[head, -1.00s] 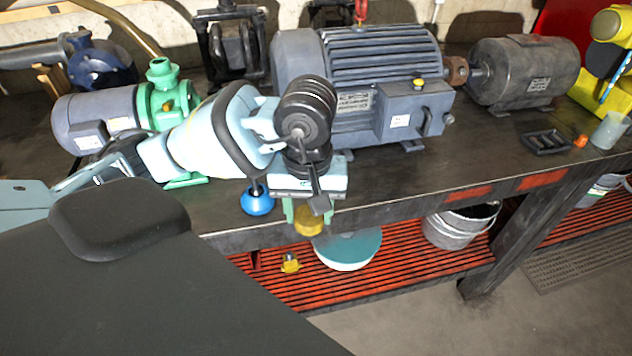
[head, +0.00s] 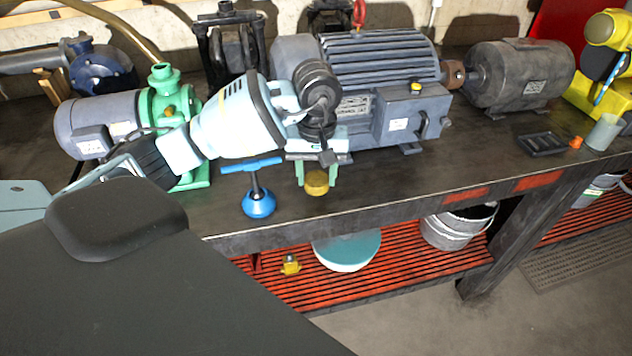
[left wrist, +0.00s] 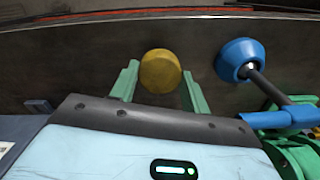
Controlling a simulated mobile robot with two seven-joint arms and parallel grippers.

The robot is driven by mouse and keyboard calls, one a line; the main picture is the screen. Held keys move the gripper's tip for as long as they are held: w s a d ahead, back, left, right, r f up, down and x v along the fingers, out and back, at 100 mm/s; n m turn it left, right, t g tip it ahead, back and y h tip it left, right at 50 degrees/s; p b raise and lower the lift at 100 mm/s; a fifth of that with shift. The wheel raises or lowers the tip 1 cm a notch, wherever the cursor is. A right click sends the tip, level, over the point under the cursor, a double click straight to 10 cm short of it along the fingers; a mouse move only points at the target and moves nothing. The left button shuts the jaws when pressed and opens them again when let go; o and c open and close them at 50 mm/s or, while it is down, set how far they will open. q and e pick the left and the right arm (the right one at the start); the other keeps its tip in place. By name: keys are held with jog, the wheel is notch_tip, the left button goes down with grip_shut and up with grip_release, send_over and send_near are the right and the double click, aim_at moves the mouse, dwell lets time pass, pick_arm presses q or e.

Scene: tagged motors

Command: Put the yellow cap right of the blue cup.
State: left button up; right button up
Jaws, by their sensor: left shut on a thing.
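The yellow cap (head: 317,183) is a short round disc. It is held between the green fingers of my left gripper (head: 318,176), over the bench's front part. In the left wrist view the cap (left wrist: 160,72) sits between the two fingertips (left wrist: 160,84). The blue cup (head: 259,203) is a rounded blue piece on the bench near the front edge, with a dark stem and a blue crossbar on top. In the head view the held cap is to its right, with a gap between. The blue cup also shows in the left wrist view (left wrist: 238,58). My right gripper is out of view.
The large grey motor (head: 385,75) stands behind my left gripper, and a green-and-grey pump (head: 115,120) stands to the left. A black tray (head: 542,143), an orange piece (head: 576,142) and a translucent cup (head: 604,132) are at the right. The bench front between is clear.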

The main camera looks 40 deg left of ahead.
aim_at(317, 179)
pick_arm(q)
jog(key=shift+f, duration=1.35)
jog(key=shift+f, duration=0.1)
jog(key=shift+f, duration=0.15)
jog(key=o, duration=0.9)
jog(key=shift+o, duration=0.2)
jog(key=shift+r, duration=0.2)
notch_tip(317, 179, up, 12)
jog(key=shift+p, duration=0.35)
